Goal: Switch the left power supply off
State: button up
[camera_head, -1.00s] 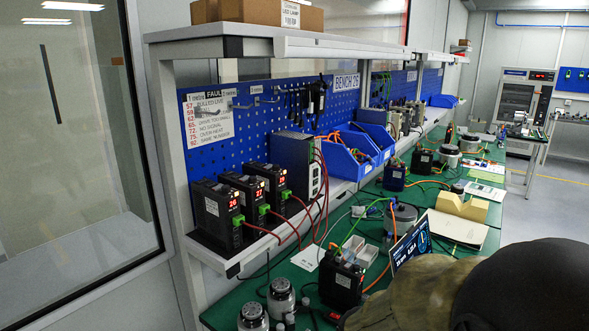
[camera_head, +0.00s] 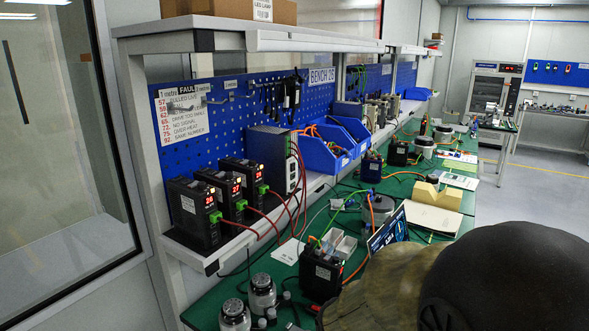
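A tall grey boxed unit (camera_head: 270,160) stands on the bench shelf, with red leads on its right side; it looks like a power supply. Three black units with red lit displays stand to its left: a near left one (camera_head: 193,213), a middle one (camera_head: 225,194) and a right one (camera_head: 246,178). Each has a green connector and red lead. More grey units (camera_head: 377,112) stand farther along the shelf. I cannot tell from labels which unit is the left power supply, and no power switch is readable. My gripper is not in view.
A green bench top (camera_head: 225,297) runs below the shelf, crowded with motors (camera_head: 262,293), a black box (camera_head: 320,275) and cables. A glass panel (camera_head: 60,130) stands left. A large dark rounded shape hides the lower right.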

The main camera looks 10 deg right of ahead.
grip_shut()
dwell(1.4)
